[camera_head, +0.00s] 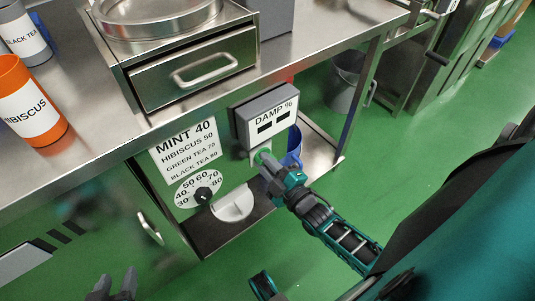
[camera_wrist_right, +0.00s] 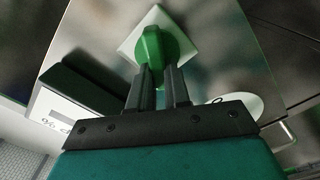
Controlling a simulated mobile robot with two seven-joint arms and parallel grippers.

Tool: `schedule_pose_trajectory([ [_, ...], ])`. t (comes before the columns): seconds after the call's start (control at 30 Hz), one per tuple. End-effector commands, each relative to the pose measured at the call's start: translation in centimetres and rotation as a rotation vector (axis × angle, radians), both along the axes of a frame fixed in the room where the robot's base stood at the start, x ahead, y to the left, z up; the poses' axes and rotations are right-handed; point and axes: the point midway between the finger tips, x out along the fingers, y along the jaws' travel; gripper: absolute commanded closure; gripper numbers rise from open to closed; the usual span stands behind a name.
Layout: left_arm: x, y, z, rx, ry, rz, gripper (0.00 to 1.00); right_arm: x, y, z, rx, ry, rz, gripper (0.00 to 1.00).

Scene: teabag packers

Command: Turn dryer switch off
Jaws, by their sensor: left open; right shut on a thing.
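The dryer switch (camera_wrist_right: 153,45) is a green knob on a pale square plate (camera_wrist_right: 181,37) in the right wrist view. In the head view the switch (camera_head: 262,154) is mostly covered by my right gripper, just below the grey DAMP % box (camera_head: 262,118). My right gripper (camera_wrist_right: 160,72) is shut on the green knob, with its two dark fingers at the knob's near end. It also shows in the head view (camera_head: 268,163). My left gripper (camera_head: 117,286) is open and empty at the bottom left of the head view, away from the switch.
A temperature dial (camera_head: 203,193) and a MINT 40 label sheet (camera_head: 186,150) are left of the switch. A white half-round part (camera_head: 232,204) is below. A steel drawer (camera_head: 196,72) is above. An orange HIBISCUS jar (camera_head: 30,103) stands on the counter.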

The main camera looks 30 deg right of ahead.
Motion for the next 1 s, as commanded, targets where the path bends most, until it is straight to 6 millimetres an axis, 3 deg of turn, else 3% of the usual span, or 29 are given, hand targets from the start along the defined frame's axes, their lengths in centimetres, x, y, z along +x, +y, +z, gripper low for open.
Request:
schedule_pose_trajectory([
  [0.5,0.08,-0.28,0.09,-0.010,-0.001,0.005,0.55,-0.04,0.31,-0.77,-0.436,-0.034,0.000,1.00],
  [1.0,0.30,-0.30,-0.02,-0.011,-0.006,0.005,0.55,-0.04,0.27,-0.98,-0.603,-0.046,0.000,1.00],
])
